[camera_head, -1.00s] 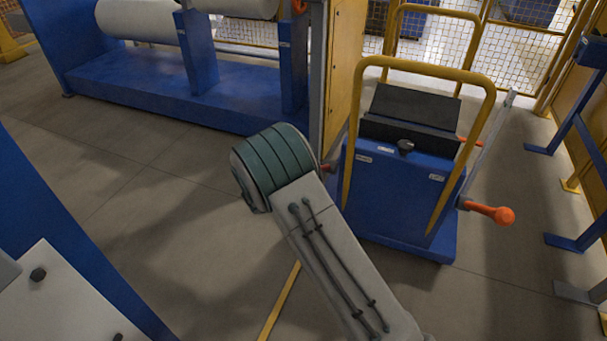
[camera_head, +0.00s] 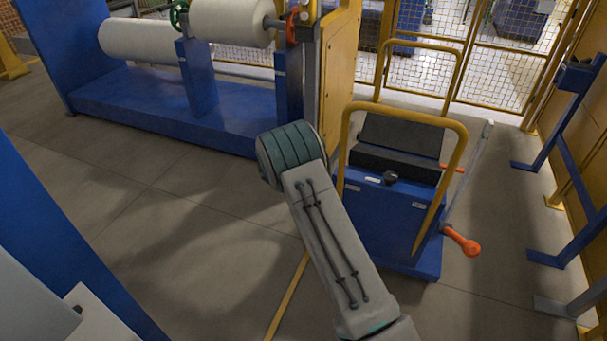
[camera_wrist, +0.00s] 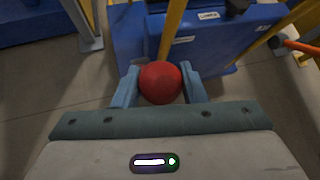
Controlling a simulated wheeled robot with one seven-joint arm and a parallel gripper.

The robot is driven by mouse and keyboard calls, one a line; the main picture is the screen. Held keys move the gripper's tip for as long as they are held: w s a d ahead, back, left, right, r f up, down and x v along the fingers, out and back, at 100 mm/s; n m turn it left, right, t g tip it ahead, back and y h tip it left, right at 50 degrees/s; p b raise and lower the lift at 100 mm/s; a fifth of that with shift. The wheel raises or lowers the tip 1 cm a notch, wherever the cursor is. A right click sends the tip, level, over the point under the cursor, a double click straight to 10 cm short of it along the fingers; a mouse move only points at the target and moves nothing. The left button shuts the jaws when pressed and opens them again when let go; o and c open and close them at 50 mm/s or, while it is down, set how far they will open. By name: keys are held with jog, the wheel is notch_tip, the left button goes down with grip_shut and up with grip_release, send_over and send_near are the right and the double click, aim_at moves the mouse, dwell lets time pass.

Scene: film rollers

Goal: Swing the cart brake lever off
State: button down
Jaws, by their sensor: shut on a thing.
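The blue cart (camera_head: 385,225) with a yellow push frame stands right of centre in the head view. My gripper (camera_wrist: 160,84) shows in the wrist view, its two pale blue fingers closed on either side of a red ball knob (camera_wrist: 160,82). The stem under this knob is hidden, so I cannot see how it joins the cart. The cart's blue body (camera_wrist: 215,38) lies just beyond the knob. An orange handle (camera_head: 462,241) sticks out from the cart's right side; it also shows in the wrist view (camera_wrist: 293,44). My arm hides the gripper in the head view.
A blue roller stand (camera_head: 150,100) with white rolls (camera_head: 228,20) stands at the back left. A yellow mesh fence (camera_head: 500,75) is behind the cart, and blue frames (camera_head: 570,185) stand at the right. The floor left of my arm is clear.

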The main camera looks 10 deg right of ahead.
jog(key=shift+w+r, duration=0.25)
jog(key=shift+w, duration=0.05)
jog(key=shift+w+d, duration=0.1)
jog(key=shift+d, duration=0.05)
jog(key=c, duration=0.9)
grip_release()
jog(key=v, duration=1.4)
jog(key=shift+f, duration=0.1)
